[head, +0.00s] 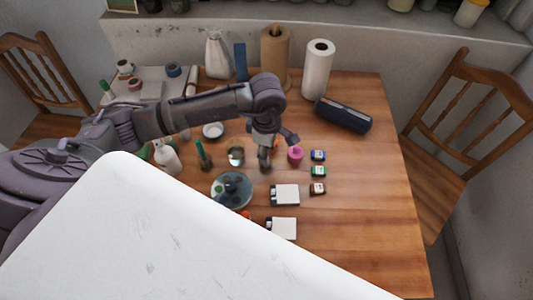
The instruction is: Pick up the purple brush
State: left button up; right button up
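I cannot make out a purple brush for certain. A small pink-magenta object (295,155) stands on the wooden table, just right of my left gripper; it is too small to tell whether it is the brush or a pot. My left gripper (277,150) hangs over the middle of the table with its fingers spread apart. Nothing shows between the fingers. It is close to the pink object, but I cannot tell whether they touch. My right gripper is not in view.
Small paint jars (318,171), white boxes (285,195), a round palette (232,190), a glass (236,156) and a green brush-like item (203,155) lie around. Paper rolls (318,68) and a dark case (343,114) stand behind. A large white panel (150,240) covers the front left. The table's right side is clear.

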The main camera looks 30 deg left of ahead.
pick_arm(q)
grip_shut()
jog(key=shift+r, duration=0.15)
jog(key=shift+r, duration=0.15)
notch_tip(320, 180, up, 4)
jog(key=shift+w+f+b, duration=0.1)
jog(key=shift+f+b, duration=0.1)
jog(key=shift+b, duration=0.6)
jog(key=s+d+r+b, duration=0.2)
jog(key=s+d+r, duration=0.2)
jog(key=d+r, duration=0.3)
jog(key=shift+d, duration=1.95)
